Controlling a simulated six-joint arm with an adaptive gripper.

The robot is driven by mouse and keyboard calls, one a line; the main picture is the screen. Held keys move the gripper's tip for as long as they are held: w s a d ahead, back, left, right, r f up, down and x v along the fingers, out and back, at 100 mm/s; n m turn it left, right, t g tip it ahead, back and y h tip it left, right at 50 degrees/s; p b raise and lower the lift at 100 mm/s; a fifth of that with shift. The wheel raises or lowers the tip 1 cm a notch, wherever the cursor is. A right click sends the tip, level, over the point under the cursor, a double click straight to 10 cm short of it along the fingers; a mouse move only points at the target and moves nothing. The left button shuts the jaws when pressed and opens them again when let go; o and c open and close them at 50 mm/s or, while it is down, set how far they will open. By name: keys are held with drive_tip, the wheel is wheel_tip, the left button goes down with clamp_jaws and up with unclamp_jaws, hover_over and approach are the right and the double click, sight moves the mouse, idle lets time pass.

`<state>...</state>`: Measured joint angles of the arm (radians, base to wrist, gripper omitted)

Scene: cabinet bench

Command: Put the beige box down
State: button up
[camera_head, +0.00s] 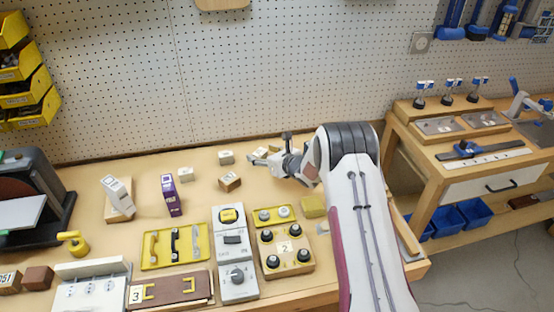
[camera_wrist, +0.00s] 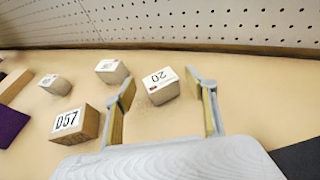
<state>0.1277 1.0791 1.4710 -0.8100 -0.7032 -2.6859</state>
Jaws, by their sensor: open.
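A beige box (camera_wrist: 162,86) with a white label reading "20" sits on the bench top in the wrist view. It lies between the two fingers of my gripper (camera_wrist: 165,84), with a visible gap on each side. My gripper is open and touches nothing that I can see. In the head view my gripper (camera_head: 273,147) is low over the back of the bench, and the box there is mostly hidden by the fingers.
A brown box (camera_wrist: 76,124) marked "057" stands just left of the left finger. Two pale boxes (camera_wrist: 112,71) (camera_wrist: 55,84) stand further left. A purple box (camera_head: 171,195) stands left, and the pegboard (camera_head: 250,80) rises behind. Control panels (camera_head: 232,243) fill the front.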

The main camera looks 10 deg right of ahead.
drive_tip(key=shift+v, duration=5.7)
drive_tip(key=shift+r, duration=0.15)
